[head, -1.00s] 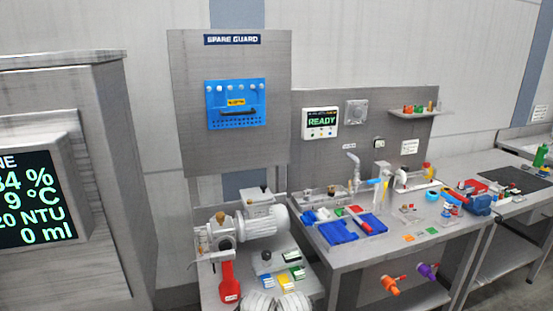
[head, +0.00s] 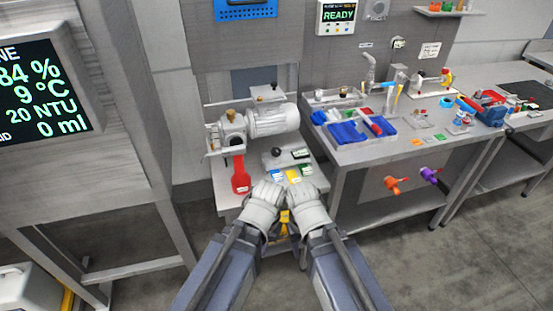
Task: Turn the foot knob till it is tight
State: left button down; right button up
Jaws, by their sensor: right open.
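A grey motor-and-pump unit (head: 262,122) sits on a low steel stand (head: 228,204). A black round knob (head: 276,152) is on a grey block in front of the motor, and a brass-coloured knob (head: 231,114) is on the pump head. I cannot tell for sure which is the foot knob. My left gripper (head: 266,192) and right gripper (head: 304,190) are side by side at the stand's front edge, nearer to me than the black knob and apart from it. The right one is open and appears empty. The left one's fingers are hidden by its wrist.
A red tool (head: 240,177) lies left of the block. Blue, yellow and green small cards (head: 293,175) lie just beyond my grippers. A steel bench (head: 392,148) with blue trays stands at right, with orange (head: 392,186) and purple valve handles below. A display cabinet is at left.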

aim_at(275, 152)
jog(key=i+l+z, duration=0.45)
jog(key=i+l, duration=0.3)
